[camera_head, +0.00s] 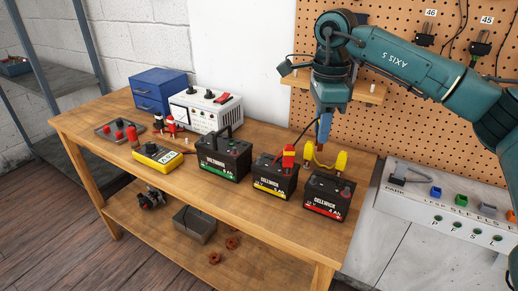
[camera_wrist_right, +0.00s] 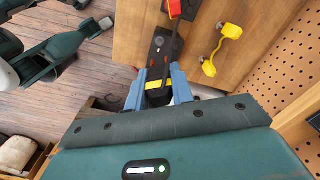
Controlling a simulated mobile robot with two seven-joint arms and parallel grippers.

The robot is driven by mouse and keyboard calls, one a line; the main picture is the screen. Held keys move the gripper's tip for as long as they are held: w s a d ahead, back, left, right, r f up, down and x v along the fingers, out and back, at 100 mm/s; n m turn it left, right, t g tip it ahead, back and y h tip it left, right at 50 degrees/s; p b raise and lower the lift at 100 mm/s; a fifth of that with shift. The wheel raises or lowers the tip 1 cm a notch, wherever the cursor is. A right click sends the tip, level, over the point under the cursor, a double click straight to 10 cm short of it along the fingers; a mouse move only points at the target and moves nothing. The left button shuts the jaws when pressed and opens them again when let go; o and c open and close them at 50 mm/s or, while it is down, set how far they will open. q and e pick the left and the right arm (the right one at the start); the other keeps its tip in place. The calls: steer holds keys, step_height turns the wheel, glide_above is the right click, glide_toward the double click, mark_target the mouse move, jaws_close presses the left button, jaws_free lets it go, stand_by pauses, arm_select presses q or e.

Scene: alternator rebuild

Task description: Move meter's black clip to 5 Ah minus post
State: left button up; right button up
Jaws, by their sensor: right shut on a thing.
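My right gripper (camera_head: 324,143) points down above and behind the red-labelled battery (camera_head: 328,197). In the right wrist view its blue fingers (camera_wrist_right: 166,88) are shut on a dark piece, apparently the black clip (camera_wrist_right: 184,95), largely hidden between them. A black lead (camera_wrist_right: 174,48) runs from there toward the red clip (camera_wrist_right: 174,8). The red clip (camera_head: 288,158) stands on the yellow-labelled battery (camera_head: 275,180). A green-labelled battery (camera_head: 224,158) stands to its left. The Ah figures are too small to read surely. The yellow meter (camera_head: 157,156) lies left of the batteries.
A yellow-capped jumper (camera_head: 313,161) lies behind the red-labelled battery. A white power unit (camera_head: 205,110), a blue drawer box (camera_head: 158,90) and a grey tray (camera_head: 104,131) stand to the left. A pegboard (camera_head: 400,100) rises behind. The bench front (camera_head: 190,185) is clear.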

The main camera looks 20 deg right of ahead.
steer(key=r+p, duration=0.2)
steer(key=r, duration=0.1)
steer(key=r+p, duration=0.1)
steer(key=r, duration=0.1)
steer(key=shift+w+a, duration=0.2)
steer(key=shift+a, duration=0.05)
arm_select(q)
step_height(320, 180, up, 8)
steer(key=f+p, duration=0.1)
steer(key=p, duration=0.2)
arm_select(e)
steer(key=w+a, duration=0.5)
steer(key=w, duration=0.1)
steer(key=b, duration=0.5)
glide_above(259, 158)
step_height(259, 158, down, 12)
steer(key=shift+r, duration=0.25)
arm_select(q)
step_height(259, 158, down, 4)
steer(key=shift+f, duration=0.25)
arm_select(e)
steer(key=shift+f, duration=0.35)
arm_select(q)
steer(key=shift+f+b, duration=0.45)
steer(key=shift+f, duration=0.15)
arm_select(e)
steer(key=shift+f, duration=1.15)
